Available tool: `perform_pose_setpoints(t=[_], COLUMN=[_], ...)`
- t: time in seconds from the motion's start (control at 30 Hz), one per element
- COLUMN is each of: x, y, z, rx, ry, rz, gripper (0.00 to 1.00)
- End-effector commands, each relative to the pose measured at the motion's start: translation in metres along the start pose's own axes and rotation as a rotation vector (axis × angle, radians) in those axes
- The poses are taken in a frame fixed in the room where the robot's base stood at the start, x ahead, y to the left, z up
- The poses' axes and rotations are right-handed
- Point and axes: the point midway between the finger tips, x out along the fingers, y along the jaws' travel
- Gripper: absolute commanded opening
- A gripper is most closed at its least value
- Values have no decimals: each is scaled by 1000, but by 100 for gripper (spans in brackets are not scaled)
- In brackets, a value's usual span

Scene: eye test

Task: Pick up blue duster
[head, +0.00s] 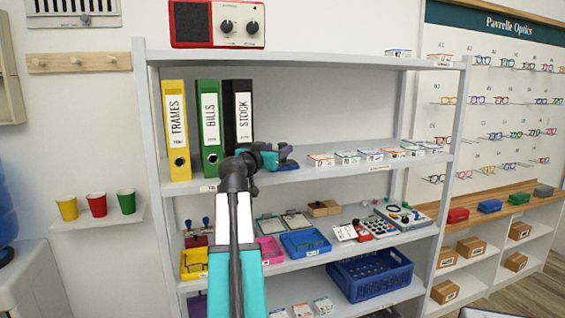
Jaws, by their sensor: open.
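My gripper (277,156) is at the middle shelf, just right of the black STOCK binder (238,112). Its jaws are open, but their tips are small and hard to make out. A dark blue shape shows at the jaws, low over the shelf board. I cannot tell whether it is a duster or part of my gripper, or whether anything lies between the jaws. A blue block-shaped item (490,206) lies on the wooden counter at the far right, well away from my gripper. I cannot tell if it is a duster or a case.
Yellow (176,130) and green (209,128) binders stand left of the black one. Small white boxes (346,157) line the shelf to the right. Blue tray (305,243) and blue crate (369,277) sit lower. The shelf's right post (449,165) stands before the glasses display.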

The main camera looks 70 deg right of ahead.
Motion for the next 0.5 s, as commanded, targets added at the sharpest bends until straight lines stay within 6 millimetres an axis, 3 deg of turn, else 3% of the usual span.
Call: perform_pose_setpoints(t=[0.3, 0.5], x=[36, 43], y=[0, 0], z=[-3, -1], rx=[0, 0], ry=[-1, -1], rz=[1, 0], gripper=[49, 49])
